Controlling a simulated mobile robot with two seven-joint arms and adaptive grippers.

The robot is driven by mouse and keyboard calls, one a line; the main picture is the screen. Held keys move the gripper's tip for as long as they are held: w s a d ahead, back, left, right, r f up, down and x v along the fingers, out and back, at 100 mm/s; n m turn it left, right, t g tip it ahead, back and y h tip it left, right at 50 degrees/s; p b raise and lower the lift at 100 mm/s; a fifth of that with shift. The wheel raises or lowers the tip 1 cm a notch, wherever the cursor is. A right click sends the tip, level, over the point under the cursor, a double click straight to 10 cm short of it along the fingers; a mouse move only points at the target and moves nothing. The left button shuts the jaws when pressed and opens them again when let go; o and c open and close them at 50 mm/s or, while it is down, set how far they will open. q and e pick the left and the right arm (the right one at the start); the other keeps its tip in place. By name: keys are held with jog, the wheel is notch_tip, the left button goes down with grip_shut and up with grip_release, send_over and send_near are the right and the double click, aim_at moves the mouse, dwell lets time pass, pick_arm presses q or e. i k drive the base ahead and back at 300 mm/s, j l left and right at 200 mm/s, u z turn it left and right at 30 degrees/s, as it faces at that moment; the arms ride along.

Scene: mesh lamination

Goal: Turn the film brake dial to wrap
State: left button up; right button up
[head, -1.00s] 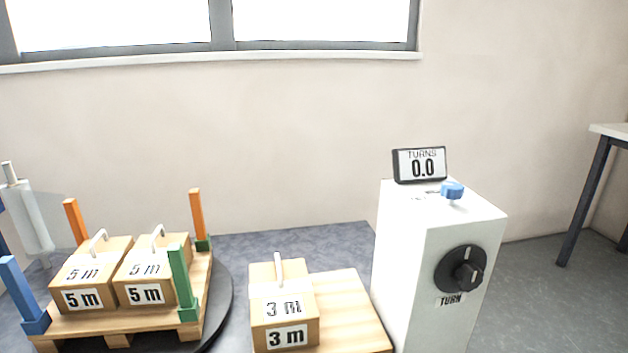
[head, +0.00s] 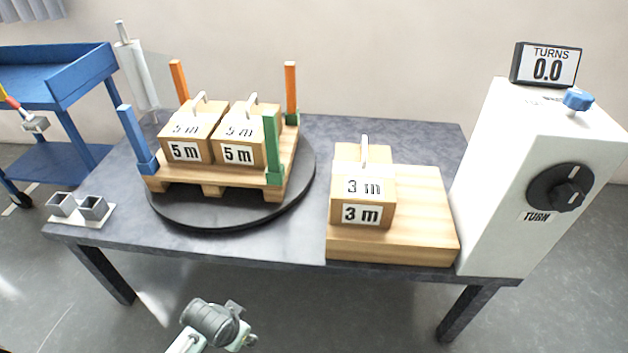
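A white box-shaped unit (head: 520,190) stands at the right end of the table. On its front is a round black dial (head: 561,187) with a raised grip, above a label reading TURN. A small blue knob (head: 578,100) sits on its top, beside small markings too fine to read. Which of the two is the film brake dial I cannot tell. A display (head: 547,64) on top reads TURNS 0.0. An upright film roll (head: 137,68) stands at the table's back left.
A black turntable (head: 240,218) carries a pallet (head: 215,183) with coloured corner posts and two 5 m boxes. A 3 m box (head: 362,190) sits on a wooden board (head: 420,225) beside the unit. A blue cart (head: 60,90) stands at left.

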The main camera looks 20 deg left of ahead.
aim_at(576, 100)
jog(key=k+j+z, duration=0.2)
jog(key=z, duration=0.25)
jog(key=k+j+z, duration=0.55)
jog(key=z, duration=0.3)
